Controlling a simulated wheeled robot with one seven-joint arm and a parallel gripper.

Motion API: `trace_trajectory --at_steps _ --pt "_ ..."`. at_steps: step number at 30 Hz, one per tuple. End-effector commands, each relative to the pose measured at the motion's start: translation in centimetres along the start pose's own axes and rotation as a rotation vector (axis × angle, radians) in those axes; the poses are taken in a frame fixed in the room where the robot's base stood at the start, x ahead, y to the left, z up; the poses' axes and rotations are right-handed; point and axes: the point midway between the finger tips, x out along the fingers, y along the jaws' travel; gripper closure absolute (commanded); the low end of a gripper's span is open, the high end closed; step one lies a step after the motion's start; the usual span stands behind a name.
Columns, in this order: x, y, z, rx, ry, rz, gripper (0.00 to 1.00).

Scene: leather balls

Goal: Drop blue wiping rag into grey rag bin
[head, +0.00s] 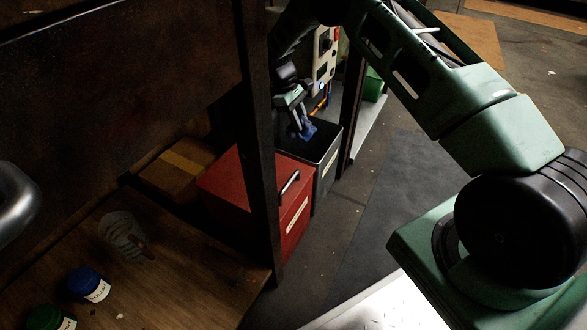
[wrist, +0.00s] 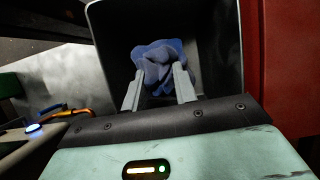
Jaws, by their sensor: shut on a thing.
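The blue wiping rag (wrist: 158,62) is crumpled and held between the two fingers of my gripper (wrist: 158,85). It also shows in the head view (head: 307,131), small and at the fingertips. My gripper (head: 300,122) points down over the open top of the grey rag bin (head: 331,168), which stands just right of a red box. In the wrist view the dark bin (wrist: 222,40) surrounds the rag on the far side and both sides. I cannot tell how far the rag is below the bin's rim.
A red box (head: 240,195) with a handle stands directly beside the bin. A dark upright post (head: 262,150) stands in front of the box. A cardboard box (head: 178,167), a clear cup (head: 122,235) and a blue-lidded jar (head: 88,284) are on the left. A green bin (head: 373,85) stands behind.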

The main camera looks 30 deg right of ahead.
Motion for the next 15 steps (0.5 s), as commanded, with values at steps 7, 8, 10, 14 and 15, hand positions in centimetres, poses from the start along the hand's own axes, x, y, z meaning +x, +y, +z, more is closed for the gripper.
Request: trace_trajectory --at_steps 7,8,10,14,15 --pt "0.41 0.02 -0.18 0.0 0.0 0.0 0.93" --pt "0.4 0.02 -0.18 0.0 0.0 0.0 0.93" --pt "0.4 0.02 -0.18 0.0 0.0 0.0 0.93" --pt "0.4 0.01 -0.18 0.0 0.0 0.0 0.46" --pt "0.4 0.01 -0.18 0.0 0.0 0.0 0.46"
